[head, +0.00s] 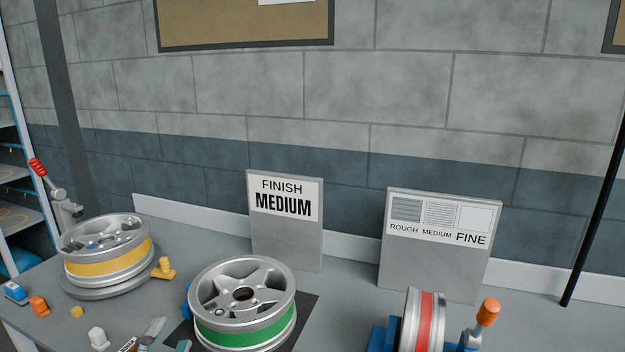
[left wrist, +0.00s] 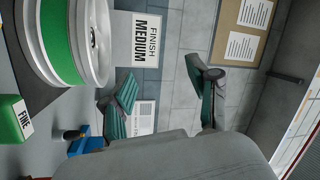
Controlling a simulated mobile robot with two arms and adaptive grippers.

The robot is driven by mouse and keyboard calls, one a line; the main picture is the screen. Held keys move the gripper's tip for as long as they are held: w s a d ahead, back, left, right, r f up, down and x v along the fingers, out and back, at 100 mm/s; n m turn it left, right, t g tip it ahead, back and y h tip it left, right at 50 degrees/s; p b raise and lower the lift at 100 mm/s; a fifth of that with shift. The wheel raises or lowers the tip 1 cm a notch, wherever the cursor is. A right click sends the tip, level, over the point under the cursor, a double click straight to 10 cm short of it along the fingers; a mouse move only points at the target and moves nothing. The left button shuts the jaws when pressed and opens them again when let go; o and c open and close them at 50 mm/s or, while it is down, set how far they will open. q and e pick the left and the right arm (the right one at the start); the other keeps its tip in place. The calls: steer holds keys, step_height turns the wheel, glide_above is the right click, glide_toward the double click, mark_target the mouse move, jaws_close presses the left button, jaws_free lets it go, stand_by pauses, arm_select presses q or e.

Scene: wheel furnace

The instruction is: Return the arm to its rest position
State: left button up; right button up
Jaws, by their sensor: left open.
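My left gripper (head: 166,338) shows only at its tips at the bottom edge of the head view, left of the green-banded wheel (head: 243,305). In the left wrist view its two teal-padded fingers (left wrist: 160,80) are spread apart with nothing between them. The green-banded wheel lies flat on a dark mat, and it also shows in the left wrist view (left wrist: 65,40). A green block (left wrist: 14,118) marked FINE stands near it in that view. My right gripper is in neither view.
A yellow-banded wheel (head: 108,255) lies at the left, with several small coloured pieces near it. A red-banded wheel (head: 424,320) stands upright in a blue holder (head: 380,335) at the right. Signs (head: 286,225) (head: 440,245) stand along the wall.

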arm_select(q)
steer(key=s+a+f+n+g+y, duration=0.1)
steer(key=s+f+n+g+y, duration=0.1)
steer(key=s+f+n+g, duration=0.4)
steer(key=s+a+f+n+g+y, duration=0.1)
steer(key=s+f+n+g+y, duration=0.25)
steer(key=f, duration=0.45)
steer(key=s+d+f+n+g+h, duration=0.1)
steer(key=s+d+f+g+h, duration=0.2)
steer(key=s, duration=0.4)
steer(key=s+d+f+n+g+h, duration=0.1)
steer(key=s+d+f+n+g, duration=0.15)
steer(key=s+f+g, duration=0.4)
step_height(320, 180, down, 24)
steer(key=s+m+t, duration=0.1)
steer(key=s, duration=0.1)
steer(key=s+a+f+g, duration=0.1)
steer(key=s+a+f, duration=0.1)
steer(key=s+f, duration=1.5)
steer(key=shift+s+a, duration=0.15)
steer(key=shift+a, duration=0.05)
